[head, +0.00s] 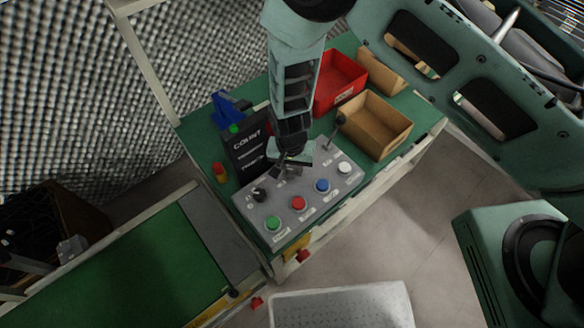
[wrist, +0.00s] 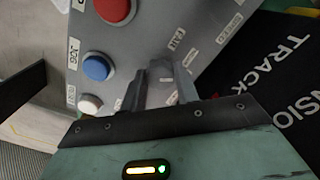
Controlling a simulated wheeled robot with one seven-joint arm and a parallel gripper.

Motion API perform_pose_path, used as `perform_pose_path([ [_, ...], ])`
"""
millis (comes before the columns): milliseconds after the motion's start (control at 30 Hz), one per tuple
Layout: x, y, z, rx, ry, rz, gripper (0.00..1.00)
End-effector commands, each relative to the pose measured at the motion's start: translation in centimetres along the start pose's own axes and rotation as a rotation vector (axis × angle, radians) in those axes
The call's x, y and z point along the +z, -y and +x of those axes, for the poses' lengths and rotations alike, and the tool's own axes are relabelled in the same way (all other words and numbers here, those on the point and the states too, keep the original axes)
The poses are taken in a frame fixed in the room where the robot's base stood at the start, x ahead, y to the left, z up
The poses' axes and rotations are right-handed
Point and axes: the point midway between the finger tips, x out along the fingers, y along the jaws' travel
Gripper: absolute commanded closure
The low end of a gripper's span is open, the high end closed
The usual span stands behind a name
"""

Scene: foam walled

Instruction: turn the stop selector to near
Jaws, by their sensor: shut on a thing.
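The grey control box (head: 310,197) stands on the green bench top, with a row of buttons along its front. My gripper (head: 287,170) is low over the back middle of its top face. In the wrist view, my gripper's two dark fingers (wrist: 161,74) reach down to the panel and are shut on the stop selector. The selector is almost wholly hidden between the fingers, so its pointing direction cannot be told. A small white label, perhaps "FAR" (wrist: 178,42), shows just beyond the fingertips. Other small labels near the fingers are too small to read.
Green (head: 273,223), red (head: 298,203), blue (head: 322,185) and white (head: 344,168) buttons line the box. A black knob (head: 259,194) is at its left, a lever (head: 334,133) behind right. A dark sign (head: 247,150), red bin (head: 341,80) and cardboard box (head: 373,125) stand close.

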Motion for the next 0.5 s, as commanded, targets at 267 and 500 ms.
perform_pose_path([
  [267,-0.03,-0.03,0.0,0.0,-0.004,-0.151,0.92],
  [500,-0.01,-0.04,-0.03,0.0,-0.005,-0.21,0.92],
])
